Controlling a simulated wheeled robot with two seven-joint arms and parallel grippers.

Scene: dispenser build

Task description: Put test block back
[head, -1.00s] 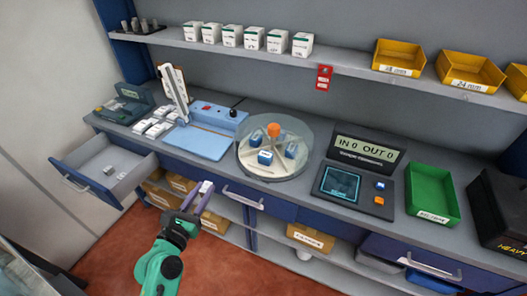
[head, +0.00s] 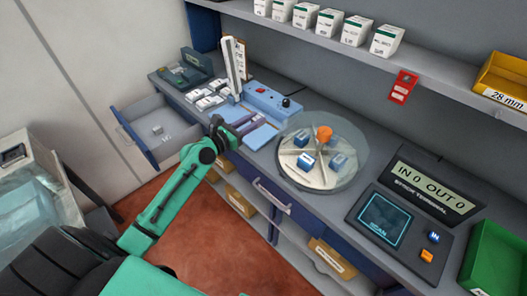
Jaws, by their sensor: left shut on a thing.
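My left gripper (head: 246,127) reaches in from the lower left over the front of the light blue plate of the bench device (head: 262,138). The open drawer (head: 139,146) is to the left of the gripper, under the bench. A small grey block (head: 157,130) lies inside it, beside a pale label. My right gripper is not in view.
A round clear-covered carousel (head: 322,185) with blue-and-white boxes and an orange knob stands right of the gripper. White packs (head: 207,97) lie behind it on the bench. A scan console (head: 385,220) and green bin (head: 495,265) are at the right. The shelf above holds white boxes.

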